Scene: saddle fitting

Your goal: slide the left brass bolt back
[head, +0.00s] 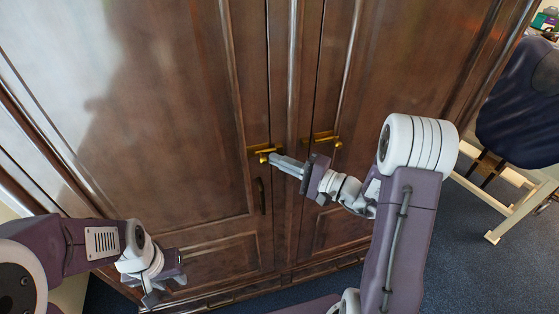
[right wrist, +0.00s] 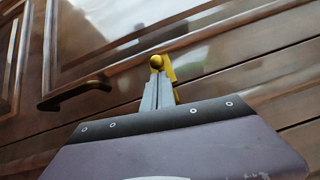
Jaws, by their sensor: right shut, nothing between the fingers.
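The left brass bolt (head: 264,150) sits on the left door of a dark wooden cabinet, near the middle seam. A second brass bolt (head: 323,138) is on the right door. My right gripper (head: 274,158) is shut, its fingertips at the knob of the left bolt. In the right wrist view the closed fingers (right wrist: 157,85) point at the round brass knob (right wrist: 156,62), with the brass plate (right wrist: 170,72) behind it; whether they touch cannot be told. My left gripper (head: 160,292) is low at the left, away from the bolts; its fingers are small and partly unclear.
A dark handle (head: 261,196) is below the left bolt; it also shows in the right wrist view (right wrist: 75,92). The cabinet doors (head: 190,120) fill the back. A dark blue chair (head: 520,105) and a pale-legged desk stand at the right on blue carpet (head: 470,260).

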